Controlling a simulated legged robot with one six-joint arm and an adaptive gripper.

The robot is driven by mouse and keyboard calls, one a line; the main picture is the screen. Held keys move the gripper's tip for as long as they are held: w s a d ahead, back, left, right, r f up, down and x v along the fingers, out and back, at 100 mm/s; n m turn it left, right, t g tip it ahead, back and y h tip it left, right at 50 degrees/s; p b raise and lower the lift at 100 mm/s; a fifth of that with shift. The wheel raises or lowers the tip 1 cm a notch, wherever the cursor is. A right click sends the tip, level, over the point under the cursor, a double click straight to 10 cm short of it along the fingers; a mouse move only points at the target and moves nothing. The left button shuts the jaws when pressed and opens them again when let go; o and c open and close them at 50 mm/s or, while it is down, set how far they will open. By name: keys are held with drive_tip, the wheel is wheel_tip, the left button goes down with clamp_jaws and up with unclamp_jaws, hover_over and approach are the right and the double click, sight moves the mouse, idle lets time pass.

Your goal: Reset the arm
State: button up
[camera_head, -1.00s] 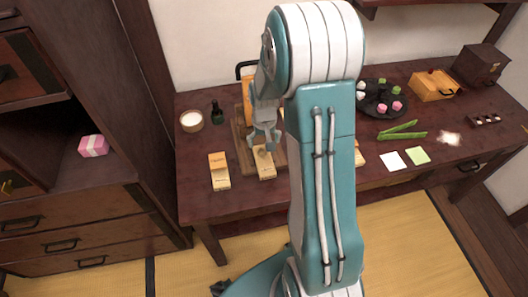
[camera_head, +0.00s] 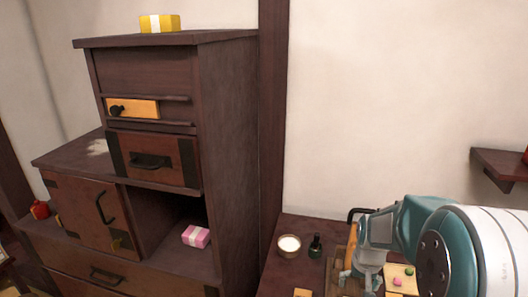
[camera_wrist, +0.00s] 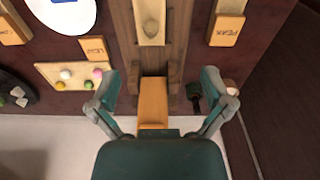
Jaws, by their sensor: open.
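My gripper (camera_wrist: 158,85) is open in the wrist view, its two fingers spread wide with nothing between the tips. Below it is a wooden stand or board (camera_wrist: 122,25) on the dark table, with an orange block (camera_wrist: 153,100) in line between the fingers. I cannot tell the gap between gripper and stand. In the head view my gripper (camera_head: 366,272) is at the lower right, over the near part of the table, partly hidden by my arm.
A stepped chest (camera_head: 230,130) stands left, with a yellow box (camera_head: 160,23) on top and a pink box (camera_head: 196,236) in its open shelf. A white-filled bowl (camera_head: 289,246) and dark bottle (camera_head: 315,246) stand beside my gripper. A tan tray (camera_wrist: 65,72) holds several coloured balls.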

drive_tip(key=s+a+r+n+t, duration=0.1)
drive_tip(key=s+a+r+t, duration=0.1)
drive_tip(key=s+a+r, duration=0.3)
drive_tip(key=s+a+r+n+t, duration=0.1)
drive_tip(key=s+a+r, duration=0.4)
drive_tip(key=s+r, duration=0.6)
drive_tip(key=shift+s+a+r+n+t, duration=0.35)
drive_tip(key=shift+s+r+n+t, duration=0.05)
drive_tip(key=shift+s+t, duration=0.55)
